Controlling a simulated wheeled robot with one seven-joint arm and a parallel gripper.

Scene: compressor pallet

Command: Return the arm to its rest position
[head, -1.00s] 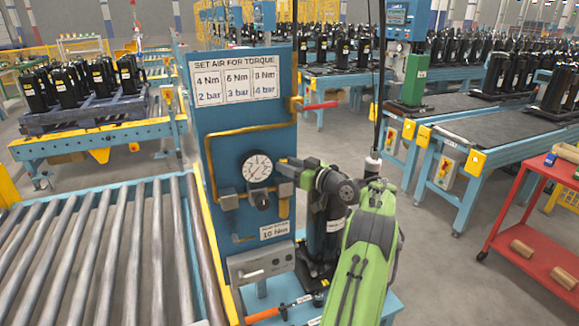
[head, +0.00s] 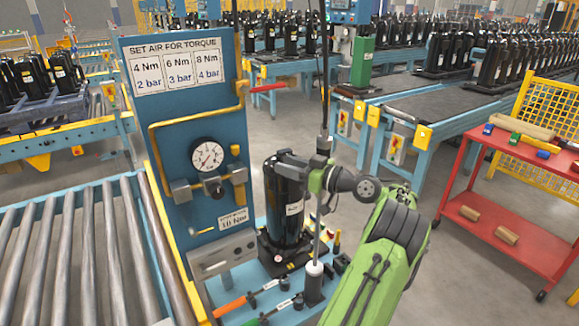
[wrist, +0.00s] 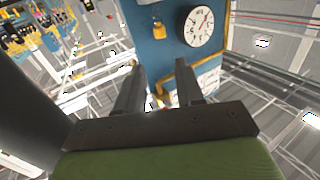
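My green arm (head: 370,265) reaches up from the bottom of the head view, bent at the dark wrist joint. My gripper (head: 285,158) is at its end, in front of the upper part of a black compressor (head: 285,205). In the wrist view my gripper (wrist: 150,72) has its two dark fingers apart, with nothing seen between them. The blue panel (head: 190,105) stands left of the gripper. Its pressure gauge (head: 207,156) also shows beyond the fingers in the wrist view (wrist: 199,27). Whether the gripper touches the compressor cannot be told.
A roller conveyor (head: 80,250) lies at the left. Orange-handled (head: 230,307) and green-handled tools lie on the blue bench below. A hanging rod stands close to my wrist. A red cart (head: 510,200) is at the right; grey floor is clear before it.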

